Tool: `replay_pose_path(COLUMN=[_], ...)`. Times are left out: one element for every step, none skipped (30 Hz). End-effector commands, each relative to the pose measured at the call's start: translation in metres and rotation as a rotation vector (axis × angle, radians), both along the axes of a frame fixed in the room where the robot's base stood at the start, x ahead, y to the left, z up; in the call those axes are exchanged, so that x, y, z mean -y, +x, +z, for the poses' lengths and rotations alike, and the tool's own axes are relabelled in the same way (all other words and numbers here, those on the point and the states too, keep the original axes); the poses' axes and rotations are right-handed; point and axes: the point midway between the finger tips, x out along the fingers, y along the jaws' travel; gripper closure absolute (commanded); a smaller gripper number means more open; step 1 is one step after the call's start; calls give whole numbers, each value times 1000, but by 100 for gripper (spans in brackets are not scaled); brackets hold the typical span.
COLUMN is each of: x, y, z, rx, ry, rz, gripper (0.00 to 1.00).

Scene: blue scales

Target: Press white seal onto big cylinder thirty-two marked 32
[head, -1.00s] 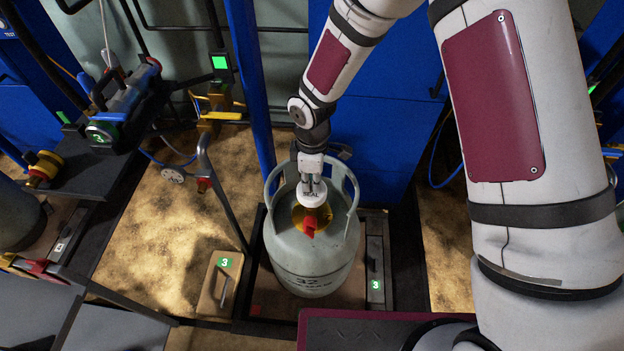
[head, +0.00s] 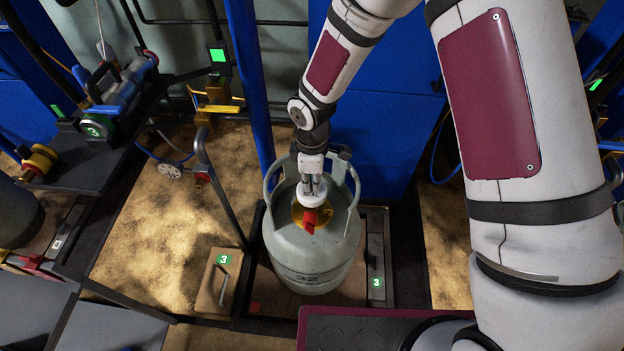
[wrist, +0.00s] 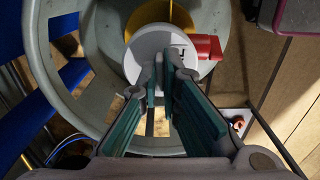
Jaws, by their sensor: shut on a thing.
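The big grey cylinder (head: 310,262) marked 32 stands upright on a platform in the head view. Its collar with handles surrounds the top, where a yellow part (head: 325,216) and a red part (head: 310,222) show. The white seal (head: 311,194) is a round cap at the valve, beside the red part; it also shows in the wrist view (wrist: 144,62). My gripper (head: 312,181) points down inside the collar and is shut on the seal. Whether the seal is fully seated on the valve cannot be told.
The collar rim (wrist: 45,60) stands close around my gripper. A blue post (head: 251,100) and a thin grey rail (head: 222,195) are left of the cylinder. A box marked 3 (head: 217,288) lies at front left. Blue panels stand behind.

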Motion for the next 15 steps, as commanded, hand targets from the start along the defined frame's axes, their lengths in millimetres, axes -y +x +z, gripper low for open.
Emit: replay_pose_path(x=[0,0,0,0,0,0,0,0,0,0,0,0,0,0,0], y=[0,0,0,0,0,0,0,0,0,0,0,0,0,0,0], z=[-2,-3,-3,-4,-4,-4,-4,-3,-3,-3,-3,-4,-4,-4,-4], rx=[0,0,0,0,0,0,0,0,0,0,0,0,0,0,0], ry=[0,0,0,0,0,0,0,0,0,0,0,0,0,0,0], rz=[0,0,0,0,0,0,0,0,0,0,0,0,0,0,0], gripper=[100,100,100,100,92,83,76,71,71,71,71,71,71,71,71])
